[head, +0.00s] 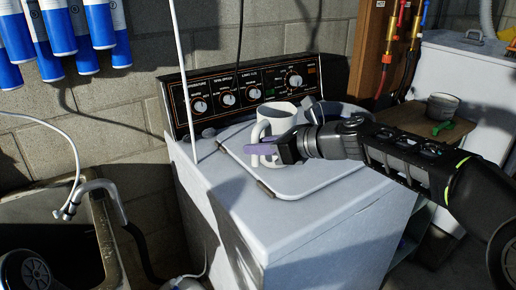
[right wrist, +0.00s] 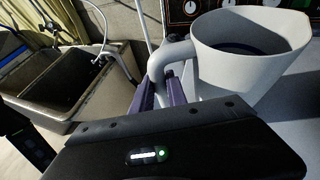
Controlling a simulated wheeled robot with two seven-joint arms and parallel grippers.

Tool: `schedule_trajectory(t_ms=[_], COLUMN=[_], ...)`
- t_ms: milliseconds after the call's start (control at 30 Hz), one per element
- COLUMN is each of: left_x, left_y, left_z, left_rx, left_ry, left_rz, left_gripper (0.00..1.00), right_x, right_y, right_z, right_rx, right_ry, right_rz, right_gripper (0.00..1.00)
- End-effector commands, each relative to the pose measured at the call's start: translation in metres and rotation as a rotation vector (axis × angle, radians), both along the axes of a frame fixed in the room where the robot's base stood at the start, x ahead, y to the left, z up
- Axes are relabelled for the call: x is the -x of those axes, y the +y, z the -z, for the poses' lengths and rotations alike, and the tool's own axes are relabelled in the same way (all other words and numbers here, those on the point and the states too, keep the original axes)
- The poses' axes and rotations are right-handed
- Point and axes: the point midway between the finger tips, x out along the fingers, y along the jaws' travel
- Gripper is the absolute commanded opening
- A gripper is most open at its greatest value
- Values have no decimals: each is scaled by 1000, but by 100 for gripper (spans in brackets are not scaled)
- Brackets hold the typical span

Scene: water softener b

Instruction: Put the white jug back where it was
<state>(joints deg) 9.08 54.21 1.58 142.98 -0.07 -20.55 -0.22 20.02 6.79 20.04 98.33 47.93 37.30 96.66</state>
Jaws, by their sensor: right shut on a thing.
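The white jug (head: 276,124) is upright over the lid of the white washing machine, in front of its black control panel. My right gripper (head: 264,150) comes in from the right and is shut on the jug's handle. In the right wrist view the jug (right wrist: 247,55) fills the upper right, with dark contents or a dark inside. There the purple fingers of my right gripper (right wrist: 162,92) are on both sides of the lower handle. I cannot tell whether the jug's base touches the lid.
The washing machine (head: 290,235) has a control panel (head: 245,93) at its back. A dark item (head: 322,110) is behind the jug. A sink (head: 60,228) with a hose stands at left. A wooden table at right holds a grey pot (head: 442,106) and a green item (head: 442,128).

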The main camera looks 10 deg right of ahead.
Motion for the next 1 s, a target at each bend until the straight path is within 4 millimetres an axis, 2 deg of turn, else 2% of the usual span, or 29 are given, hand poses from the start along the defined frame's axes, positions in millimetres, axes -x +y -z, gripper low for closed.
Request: schedule_trajectory(t_ms=[167,200,467,767,1000], left_x=[0,0,0,0,0], left_y=[0,0,0,0,0], left_z=[0,1,0,-1,0], left_rx=[0,0,0,0,0], left_ry=[0,0,0,0,0], left_rz=[0,0,0,0,0], left_gripper=[100,100,100,100,100], right_x=[0,0,0,0,16], right_y=[0,0,0,0,-17], right_z=[0,1,0,-2,-11], right_rx=[0,0,0,0,2], right_ry=[0,0,0,0,-2], right_rz=[0,0,0,0,2], right_gripper=[0,19,40,40,40])
